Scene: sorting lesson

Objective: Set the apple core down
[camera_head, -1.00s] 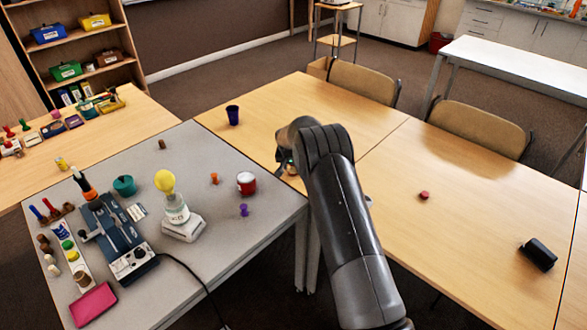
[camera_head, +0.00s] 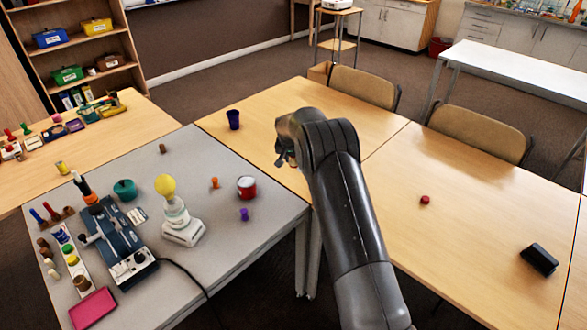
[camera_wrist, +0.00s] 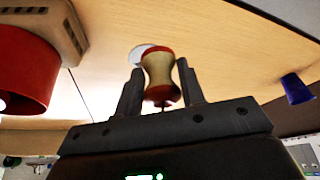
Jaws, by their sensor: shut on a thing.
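The apple core (camera_wrist: 158,75), pale in the middle with red ends and a short stem, is between the two fingers of my gripper (camera_wrist: 160,88) in the wrist view. My gripper is shut on it. The wooden table (camera_wrist: 225,50) fills the background behind it. A white round patch (camera_wrist: 139,52) shows partly behind the core; I cannot tell what it is. In the head view my gripper (camera_head: 284,157) is over the near left part of the wooden table (camera_head: 270,112), close to the grey table's edge. The core is hidden there by my arm.
A dark blue cup (camera_head: 233,119) stands on the wooden table left of my gripper; it also shows in the wrist view (camera_wrist: 296,88). A red tin (camera_head: 247,187) and a purple pin (camera_head: 244,214) stand on the grey table (camera_head: 215,245). The wooden table's far middle is clear.

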